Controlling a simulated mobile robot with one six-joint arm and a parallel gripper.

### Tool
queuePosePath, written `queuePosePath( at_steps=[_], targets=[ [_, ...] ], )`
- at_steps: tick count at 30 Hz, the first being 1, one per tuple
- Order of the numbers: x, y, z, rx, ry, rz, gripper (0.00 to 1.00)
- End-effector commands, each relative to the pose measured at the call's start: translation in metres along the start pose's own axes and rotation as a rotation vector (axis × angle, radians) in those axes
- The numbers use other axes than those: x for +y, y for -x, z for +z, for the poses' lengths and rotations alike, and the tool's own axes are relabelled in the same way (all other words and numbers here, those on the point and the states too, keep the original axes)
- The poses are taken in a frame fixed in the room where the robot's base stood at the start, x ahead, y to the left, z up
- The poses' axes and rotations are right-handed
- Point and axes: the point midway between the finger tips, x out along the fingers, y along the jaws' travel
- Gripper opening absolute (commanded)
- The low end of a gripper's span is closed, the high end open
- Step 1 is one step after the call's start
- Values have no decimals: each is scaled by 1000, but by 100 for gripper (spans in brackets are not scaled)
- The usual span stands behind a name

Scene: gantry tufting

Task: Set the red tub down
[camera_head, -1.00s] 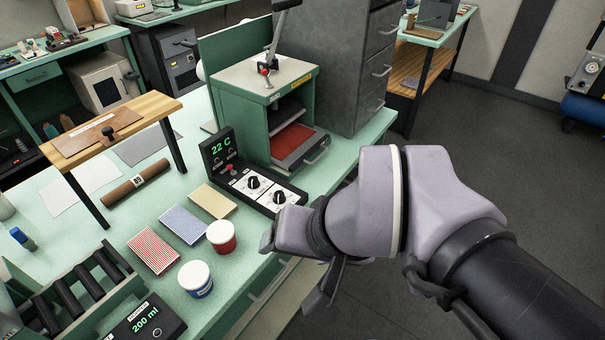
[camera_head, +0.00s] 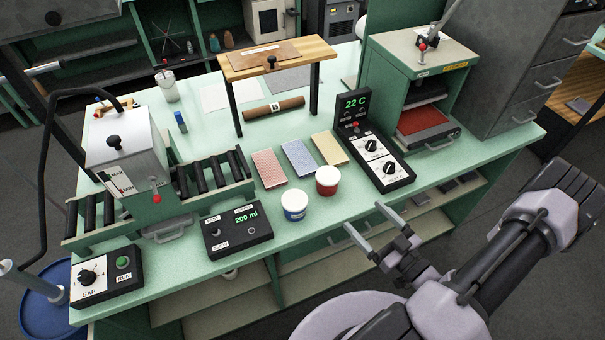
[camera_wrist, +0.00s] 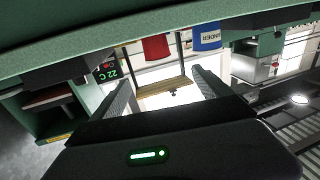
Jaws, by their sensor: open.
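The red tub (camera_head: 327,182), with a white lid, stands upright on the green bench (camera_head: 225,290) near its front edge. A blue tub (camera_head: 294,206) with a white lid stands just left of it. My gripper (camera_head: 373,230) is open and empty, in front of the bench edge, to the right of and apart from the red tub. In the wrist view, which is upside down, the red tub (camera_wrist: 155,48) and the blue tub (camera_wrist: 207,37) show beyond the two spread fingers (camera_wrist: 162,88), partly cut off by the bench edge.
A black control box (camera_head: 375,155) reading 22 C stands right of the red tub. Red, blue and tan card stacks (camera_head: 298,158) lie behind the tubs. A 200 ml box (camera_head: 238,230) is at left. A small wooden stand (camera_head: 310,50) is farther back. Open floor lies at right.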

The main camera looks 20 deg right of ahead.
Motion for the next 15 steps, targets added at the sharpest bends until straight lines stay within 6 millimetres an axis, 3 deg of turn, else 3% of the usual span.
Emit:
queuePosePath(
  at_steps=[2,9,15],
  targets=[
    [0,-11,4,0,-21,7,88],
    [-1,-84,5,1,-13,-2,88],
    [0,-117,2,0,-13,4,88]
  ],
)
